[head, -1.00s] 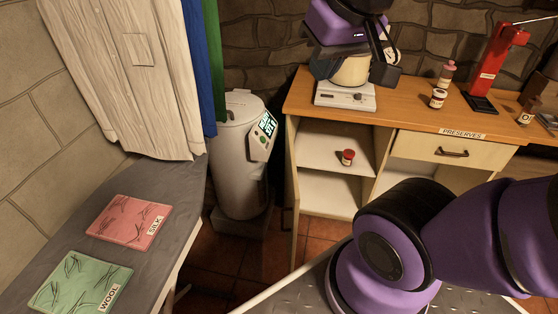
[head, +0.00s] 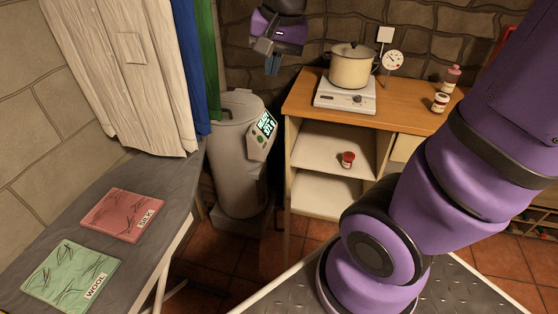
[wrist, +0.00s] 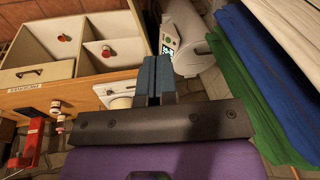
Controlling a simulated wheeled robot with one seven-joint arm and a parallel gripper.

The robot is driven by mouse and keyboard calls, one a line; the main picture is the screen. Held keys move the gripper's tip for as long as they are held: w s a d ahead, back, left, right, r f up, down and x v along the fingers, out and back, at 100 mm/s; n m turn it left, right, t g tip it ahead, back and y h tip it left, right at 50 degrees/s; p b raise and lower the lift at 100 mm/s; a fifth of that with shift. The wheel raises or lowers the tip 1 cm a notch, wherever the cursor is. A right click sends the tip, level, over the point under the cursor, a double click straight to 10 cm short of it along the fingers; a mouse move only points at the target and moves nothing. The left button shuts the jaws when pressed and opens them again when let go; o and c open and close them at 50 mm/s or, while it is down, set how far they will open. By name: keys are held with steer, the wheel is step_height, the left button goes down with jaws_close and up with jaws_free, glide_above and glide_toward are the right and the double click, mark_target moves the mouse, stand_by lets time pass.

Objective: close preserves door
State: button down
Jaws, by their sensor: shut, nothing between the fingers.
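The preserves cabinet (head: 318,187) stands under the wooden counter, its left compartment uncovered with two shelf levels showing. Its door (head: 287,180) appears to stand open at the left side, seen nearly edge-on as a narrow pale strip; its exact angle is hard to tell. A red-lidded jar (head: 347,159) sits on the upper shelf. My gripper (head: 272,66) is shut and empty, high to the left of the counter, apart from the door. The wrist view shows its fingers (wrist: 154,80) together, with the cabinet (wrist: 92,72) upside down beyond them.
A cream pot (head: 351,66) stands on a white hot plate (head: 345,96) on the counter. A grey bin-like vessel with a display (head: 236,150) stands left of the cabinet. A dark table (head: 140,255) fills the lower left. Tiled floor (head: 238,262) shows between.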

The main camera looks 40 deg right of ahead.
steer(key=w+d+f+m+g+h, duration=0.15)
steer(key=w+d+f+m, duration=0.25)
steer(key=w+f+m, duration=0.6)
steer(key=w+d+f+m+g+h, duration=0.1)
steer(key=w+d+f+m+g, duration=0.45)
steer(key=f, duration=0.95)
steer(key=d+f+m, duration=0.1)
steer(key=d+f, duration=0.1)
steer(key=f, duration=0.7)
steer(key=d+f+m+t+h, duration=0.1)
steer(key=d+f, duration=0.1)
steer(key=f, duration=0.7)
steer(key=shift+w+d+f, duration=0.3)
steer(key=shift+w+f, duration=0.1)
steer(key=shift+d+t+h, duration=0.15)
steer(key=shift+t+h, duration=0.1)
steer(key=shift+t, duration=0.05)
